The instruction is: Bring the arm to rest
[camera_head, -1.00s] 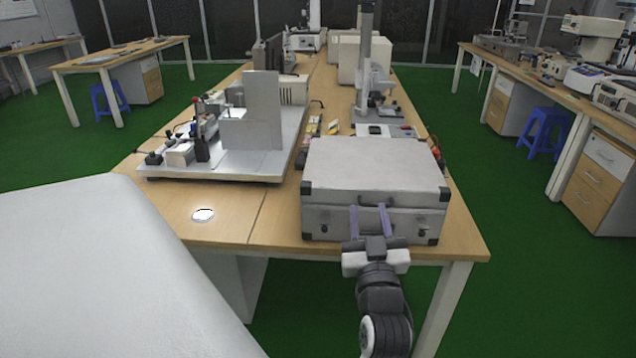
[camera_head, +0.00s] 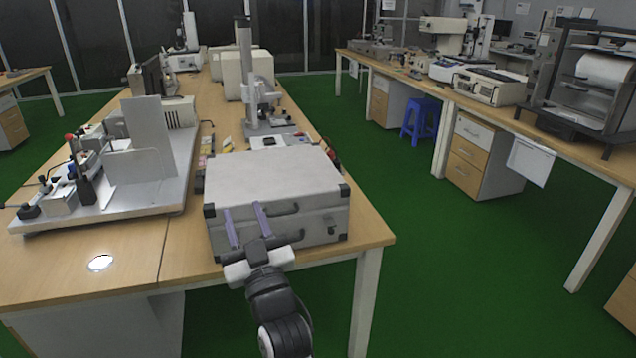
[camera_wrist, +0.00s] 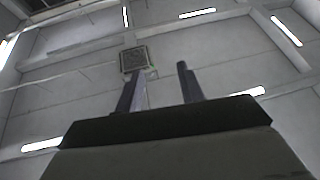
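My gripper (camera_head: 246,225) is in front of the silver case's front face in the head view, its two purple-grey fingers apart and pointing up. Nothing is between them. In the wrist view the fingers (camera_wrist: 160,90) stand apart against the ceiling, with only ceiling and lamps beyond. The silver case (camera_head: 270,180) lies closed on the near end of the wooden table. I cannot tell whether the gripper touches the case.
The wooden table (camera_head: 130,285) holds a metal-plated instrument (camera_head: 150,203) at left and a white disc (camera_head: 101,262). A side bench (camera_head: 560,145) with instruments runs along the right. A blue stool (camera_head: 421,118) stands beside it. Green floor between is clear.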

